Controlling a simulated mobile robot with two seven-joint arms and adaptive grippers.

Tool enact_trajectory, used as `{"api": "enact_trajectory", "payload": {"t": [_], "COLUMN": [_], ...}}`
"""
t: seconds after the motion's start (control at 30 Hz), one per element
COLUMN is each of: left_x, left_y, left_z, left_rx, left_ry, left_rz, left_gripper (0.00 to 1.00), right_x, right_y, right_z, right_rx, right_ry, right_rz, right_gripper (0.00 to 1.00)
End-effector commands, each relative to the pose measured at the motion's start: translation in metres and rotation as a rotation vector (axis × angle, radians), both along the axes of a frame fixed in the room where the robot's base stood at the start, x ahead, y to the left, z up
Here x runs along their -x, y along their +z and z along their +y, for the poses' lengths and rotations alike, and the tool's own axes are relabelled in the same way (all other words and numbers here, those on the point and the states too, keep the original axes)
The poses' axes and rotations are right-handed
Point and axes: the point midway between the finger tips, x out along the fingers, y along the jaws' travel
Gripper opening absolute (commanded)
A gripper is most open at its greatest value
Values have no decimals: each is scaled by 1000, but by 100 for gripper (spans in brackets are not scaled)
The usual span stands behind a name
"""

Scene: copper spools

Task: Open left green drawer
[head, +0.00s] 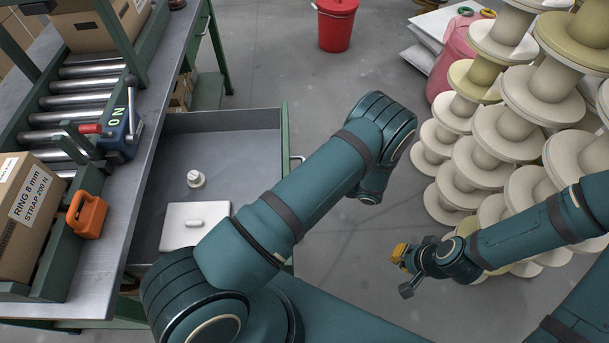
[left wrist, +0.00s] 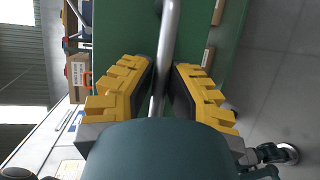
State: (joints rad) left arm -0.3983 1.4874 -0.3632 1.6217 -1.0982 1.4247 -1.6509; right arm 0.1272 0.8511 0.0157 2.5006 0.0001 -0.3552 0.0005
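The green drawer (head: 284,135) stands pulled out from under the bench in the head view, with its grey inside showing. Its metal bar handle (head: 298,158) is on the right-hand face, partly covered by my left arm. In the left wrist view the handle (left wrist: 168,40) runs between the yellow, dark-padded fingers of my left gripper (left wrist: 164,75), which look closed on it against the green drawer front (left wrist: 125,25). My left gripper is hidden behind my arm in the head view. My right gripper (head: 405,271) is empty, fingers apart, over the floor at right.
Inside the drawer are a small white spool (head: 195,179) and a white lidded box (head: 190,224). The bench (head: 100,245) carries rollers and cartons. Stacked pale spools (head: 510,130) stand at right. A red bucket (head: 336,25) is at the back; floor between is clear.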

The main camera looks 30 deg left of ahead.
Motion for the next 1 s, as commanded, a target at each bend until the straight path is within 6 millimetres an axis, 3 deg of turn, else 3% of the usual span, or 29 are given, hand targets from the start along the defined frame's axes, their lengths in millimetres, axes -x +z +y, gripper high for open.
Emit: {"api": "enact_trajectory", "payload": {"t": [0.03, 0.07, 0.47, 1.0], "left_x": [-1, -1, -1, -10], "left_y": [1, 1, 1, 19], "left_z": [1, 1, -5, -98], "left_rx": [-1, -1, 1, 1], "left_ry": [1, 0, 1, 0], "left_rz": [-3, -2, -1, -3], "left_gripper": [34, 43, 43, 43], "right_x": [0, 0, 0, 0], "right_y": [0, 0, 0, 0], "right_z": [0, 0, 0, 0], "right_rx": [0, 0, 0, 0], "right_ry": [0, 0, 0, 0], "right_rz": [0, 0, 0, 0], "right_gripper": [0, 0, 0, 0]}}
